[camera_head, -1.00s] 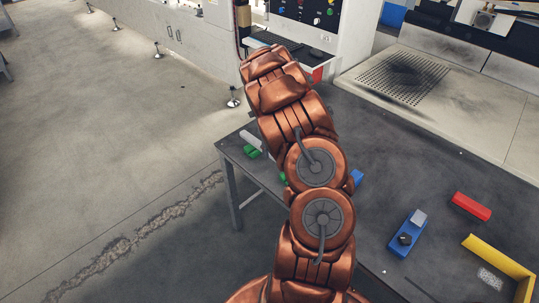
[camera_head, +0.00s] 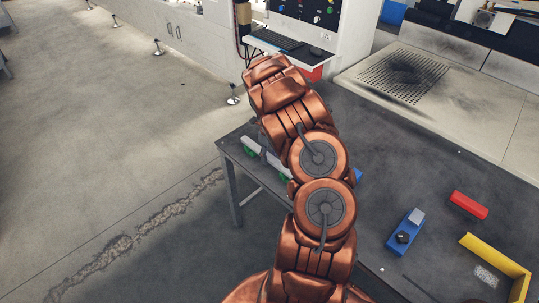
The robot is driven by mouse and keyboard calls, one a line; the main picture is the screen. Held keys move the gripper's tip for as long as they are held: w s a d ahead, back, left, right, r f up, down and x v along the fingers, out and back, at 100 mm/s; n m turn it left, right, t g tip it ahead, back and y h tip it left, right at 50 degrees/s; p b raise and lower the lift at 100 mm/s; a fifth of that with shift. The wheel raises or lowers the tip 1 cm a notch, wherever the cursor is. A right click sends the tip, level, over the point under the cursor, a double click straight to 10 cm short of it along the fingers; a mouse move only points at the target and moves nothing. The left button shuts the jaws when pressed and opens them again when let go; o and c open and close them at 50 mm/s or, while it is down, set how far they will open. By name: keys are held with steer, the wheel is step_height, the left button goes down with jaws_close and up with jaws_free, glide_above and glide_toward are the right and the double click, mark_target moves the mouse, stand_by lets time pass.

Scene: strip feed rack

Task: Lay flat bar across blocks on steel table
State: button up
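The steel table (camera_head: 330,115) is dark grey and runs from the centre to the right. At its left edge, a pale grey strip-like piece (camera_head: 251,144) lies beside or over green blocks (camera_head: 284,178), and a second pale piece (camera_head: 277,160) continues toward my arm. These may be parts of one flat bar; I cannot tell. Whether they rest on the blocks or are held above them is unclear. My copper arm covers the area just to the right. My gripper is hidden behind the arm, so its fingers do not show.
A blue block-like fixture with a dark knob (camera_head: 405,236), a red block (camera_head: 469,205) and a yellow angle piece (camera_head: 501,262) lie on the table at right. A small blue piece (camera_head: 358,175) shows beside my arm. A perforated plate (camera_head: 402,77) is behind. Open floor lies left.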

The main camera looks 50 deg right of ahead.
mark_target(270, 157)
steer(key=shift+o, duration=0.2)
steer(key=shift+r, duration=0.15)
step_height(270, 157, up, 12)
steer(key=b, duration=0.4)
steer(key=s+a+r+n, duration=0.4)
steer(key=a+r+n, duration=0.4)
steer(key=a, duration=0.3)
steer(key=s+a+r+n+g, duration=0.1)
steer(key=s+a+r+n, duration=0.1)
steer(key=s+a+n, duration=0.3)
steer(key=s+a+r+n, duration=0.25)
steer(key=a+n, duration=0.25)
steer(key=a, duration=0.3)
steer(key=s+a+n, duration=0.6)
steer(key=s+n, duration=0.3)
steer(key=s+a+f+n+g, duration=0.1)
steer(key=s+a+n, duration=0.6)
steer(key=s+n, duration=0.2)
steer(key=shift+s+a, duration=0.2)
steer(key=shift+s, duration=0.15)
steer(key=shift+f, duration=0.1)
